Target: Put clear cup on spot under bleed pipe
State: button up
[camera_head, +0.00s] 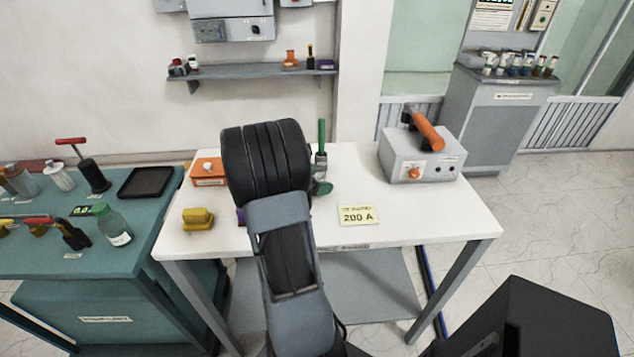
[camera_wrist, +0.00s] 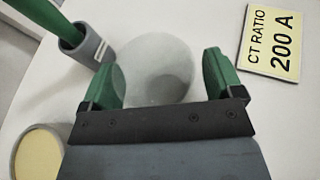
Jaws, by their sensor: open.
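A pale, round, translucent shape, apparently the clear cup (camera_wrist: 157,62), stands on the white table between my fingers in the wrist view. My gripper (camera_wrist: 160,78) is open, with one green finger on each side of it; I cannot tell whether either finger touches it. In the head view my arm hides the cup, and only a green part of my gripper (camera_head: 322,187) shows right of the wrist. I cannot make out a bleed pipe or a spot under one in either view.
A green-handled tool (camera_head: 321,137) stands in a grey holder (camera_wrist: 88,48) close to the gripper. A yellow CT RATIO card (camera_head: 357,215) lies to the right. A grey box with orange handle (camera_head: 420,152) stands at the back right. A yellow block (camera_head: 198,217) is left.

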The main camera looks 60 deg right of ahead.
jog(key=c, duration=1.1)
